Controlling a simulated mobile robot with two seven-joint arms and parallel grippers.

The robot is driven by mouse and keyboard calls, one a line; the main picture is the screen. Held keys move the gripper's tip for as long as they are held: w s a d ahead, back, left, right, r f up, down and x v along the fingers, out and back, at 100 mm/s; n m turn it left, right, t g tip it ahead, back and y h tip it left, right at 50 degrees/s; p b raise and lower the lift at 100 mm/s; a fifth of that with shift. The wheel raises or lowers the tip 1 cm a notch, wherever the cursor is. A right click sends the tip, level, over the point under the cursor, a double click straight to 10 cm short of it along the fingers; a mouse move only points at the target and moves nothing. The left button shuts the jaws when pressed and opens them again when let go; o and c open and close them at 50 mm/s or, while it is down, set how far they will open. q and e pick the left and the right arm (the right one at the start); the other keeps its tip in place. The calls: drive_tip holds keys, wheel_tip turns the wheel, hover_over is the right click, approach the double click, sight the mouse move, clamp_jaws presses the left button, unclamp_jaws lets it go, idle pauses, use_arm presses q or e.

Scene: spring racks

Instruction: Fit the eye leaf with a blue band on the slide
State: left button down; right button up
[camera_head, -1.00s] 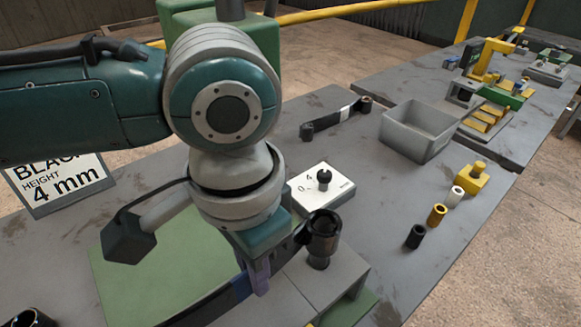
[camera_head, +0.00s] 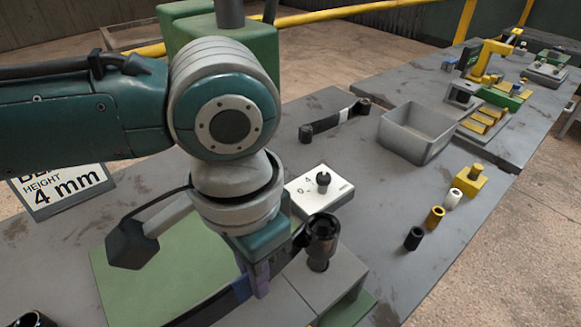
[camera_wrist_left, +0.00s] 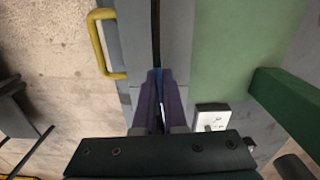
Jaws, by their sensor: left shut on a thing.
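My left gripper (camera_head: 259,281) is shut on a dark eye leaf, holding it near its blue band (camera_head: 241,289). In the left wrist view the purple fingers (camera_wrist_left: 160,103) close over the dark strip (camera_wrist_left: 156,28). Which part is the slide I cannot tell. My right gripper is not in view.
Another black leaf with a white band (camera_head: 343,115) lies behind. A white dial plate (camera_head: 335,192) is close behind the eye. A grey bin (camera_head: 418,128), a yellow block (camera_head: 469,181) and several short bushings (camera_head: 435,217) stand to the right. The green plate (camera_head: 150,262) is mostly bare.

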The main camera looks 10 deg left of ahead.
use_arm(q)
drive_tip(key=shift+r+p, duration=0.1)
drive_tip(key=shift+p, duration=0.6)
idle(1.1)
drive_tip(key=shift+f+b, duration=0.9)
drive_tip(key=shift+f, duration=0.85)
idle(0.4)
drive_tip(key=shift+c, duration=2.1)
unclamp_jaws()
wheel_tip(320, 180, up, 7)
drive_tip(key=p, duration=0.8)
